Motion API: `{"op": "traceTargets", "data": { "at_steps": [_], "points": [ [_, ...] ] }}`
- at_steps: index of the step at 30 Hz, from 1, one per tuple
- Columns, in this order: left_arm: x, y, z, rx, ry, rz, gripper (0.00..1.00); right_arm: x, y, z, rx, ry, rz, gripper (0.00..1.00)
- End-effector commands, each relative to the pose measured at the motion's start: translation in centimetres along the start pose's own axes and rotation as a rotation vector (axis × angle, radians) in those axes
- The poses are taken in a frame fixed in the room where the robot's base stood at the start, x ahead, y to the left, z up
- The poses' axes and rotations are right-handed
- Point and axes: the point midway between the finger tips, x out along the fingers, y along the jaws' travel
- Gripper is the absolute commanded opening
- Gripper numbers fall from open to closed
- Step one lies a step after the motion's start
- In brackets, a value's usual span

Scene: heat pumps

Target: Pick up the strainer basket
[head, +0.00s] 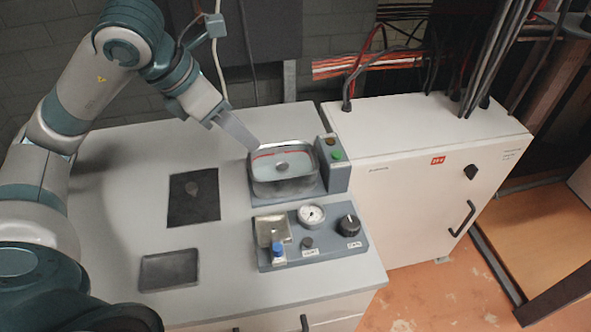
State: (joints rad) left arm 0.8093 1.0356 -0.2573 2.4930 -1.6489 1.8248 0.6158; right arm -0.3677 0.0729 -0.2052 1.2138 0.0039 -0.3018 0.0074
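I cannot tell for sure which thing is the strainer basket. A small round grey piece (282,166) shows inside the clear-walled basin (285,188), which has a red line along its inside back wall. A small square metallic piece (272,230) sits at the left of the gauge panel. My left gripper (254,147) reaches down from the upper left, its tip at the basin's back left corner. Its fingers overlap in this view, so the opening between them is hidden. I see nothing held in it. My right gripper is not in view.
A gauge panel (335,248) with a dial, a black knob and a blue-topped part stands in front of the basin. A black mat (207,210) with a small grey object and a dark tray (169,269) lie to the left. A white cabinet (415,190) stands at right.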

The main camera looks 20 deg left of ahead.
Motion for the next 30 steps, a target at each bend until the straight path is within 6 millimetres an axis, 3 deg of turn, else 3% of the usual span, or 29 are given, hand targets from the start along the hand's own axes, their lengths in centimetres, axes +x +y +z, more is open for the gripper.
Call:
{"op": "traceTargets", "data": {
  "at_steps": [16, 20, 30],
  "points": [
    [0.8, 0.0, 0.0, 0.005, -0.001, -0.001, 0.35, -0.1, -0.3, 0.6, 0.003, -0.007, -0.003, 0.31],
    [2.4, -0.1, -0.1, 0.005, 0.002, -0.001, 0.35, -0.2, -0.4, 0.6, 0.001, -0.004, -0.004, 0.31],
    [8.4, -0.1, 0.0, 0.003, 0.002, -0.003, 0.35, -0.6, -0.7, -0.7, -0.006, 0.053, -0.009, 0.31]
  ]
}}
